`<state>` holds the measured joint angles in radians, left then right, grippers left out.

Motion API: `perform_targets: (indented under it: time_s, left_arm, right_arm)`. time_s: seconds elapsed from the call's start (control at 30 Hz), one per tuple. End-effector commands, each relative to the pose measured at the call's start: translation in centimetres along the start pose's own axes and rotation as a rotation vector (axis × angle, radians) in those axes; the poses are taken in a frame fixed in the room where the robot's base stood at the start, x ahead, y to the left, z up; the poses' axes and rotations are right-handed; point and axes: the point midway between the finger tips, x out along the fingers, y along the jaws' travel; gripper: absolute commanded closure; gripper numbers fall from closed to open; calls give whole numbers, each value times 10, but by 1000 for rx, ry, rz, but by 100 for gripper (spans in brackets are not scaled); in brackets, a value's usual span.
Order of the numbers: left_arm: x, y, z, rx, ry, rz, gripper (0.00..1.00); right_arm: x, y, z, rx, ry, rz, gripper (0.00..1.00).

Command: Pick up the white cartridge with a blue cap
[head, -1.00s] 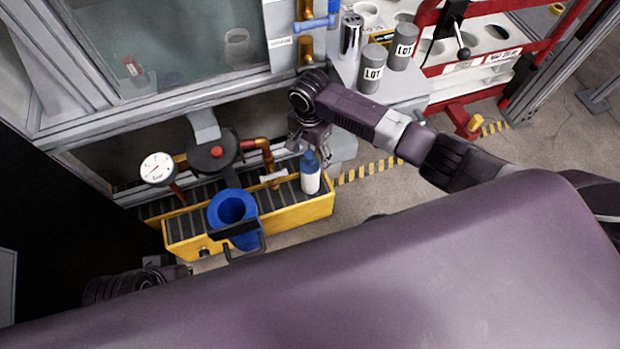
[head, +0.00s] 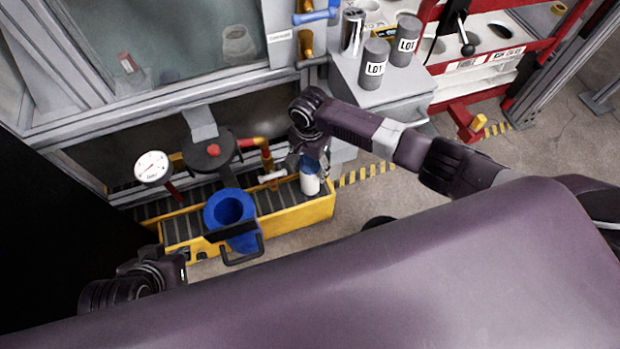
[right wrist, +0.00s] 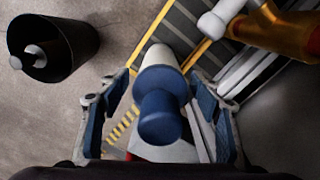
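The white cartridge with a blue cap (head: 310,183) stands upright at the right end of the yellow trough. In the right wrist view the blue cap (right wrist: 160,112) faces the camera, with the white body (right wrist: 160,56) beyond it. My right gripper (head: 311,153) is over the cartridge and hides part of the cap. In the right wrist view its fingers (right wrist: 163,95) are spread on either side of the cap, with gaps visible. My left gripper (head: 180,268) is low at the left, mostly hidden behind my body; its finger state is unclear.
The yellow trough (head: 290,215) also bears a blue funnel-like vessel (head: 229,208). A red-and-brass pipe (head: 264,155) and a gauge (head: 152,167) stand close by. A black cylindrical bin (right wrist: 52,47) stands on the floor. Grey LOT canisters (head: 374,66) stand on a ledge above.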

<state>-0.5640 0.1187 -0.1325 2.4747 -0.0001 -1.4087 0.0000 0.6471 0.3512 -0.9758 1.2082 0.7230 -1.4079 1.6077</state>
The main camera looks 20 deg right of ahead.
Motion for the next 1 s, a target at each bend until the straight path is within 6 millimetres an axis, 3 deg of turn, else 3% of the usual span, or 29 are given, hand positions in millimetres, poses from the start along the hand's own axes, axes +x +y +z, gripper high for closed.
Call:
perform_targets:
  time_s: [0.03, 0.3, 0.73, 0.97, 1.0]
  left_arm:
    - [0, 0, 0, 0, 0, 0, 100]
    - [0, 0, 0, 0, 0, 0, 100]
    - [-3, -1, 6, -1, -26, -1, 100]
    - [-14, -4, 45, -6, -180, -8, 100]
    - [-20, -5, 45, -7, -191, -8, 100]
  right_arm:
    - [0, 0, 0, 0, 0, 0, 49]
    - [0, 0, 0, 0, 0, 0, 78]
    - [-3, 0, 1, -1, 0, -1, 78]
    - [-10, 3, 3, 0, -2, -1, 78]
    - [-21, 2, 2, 0, -1, -4, 78]
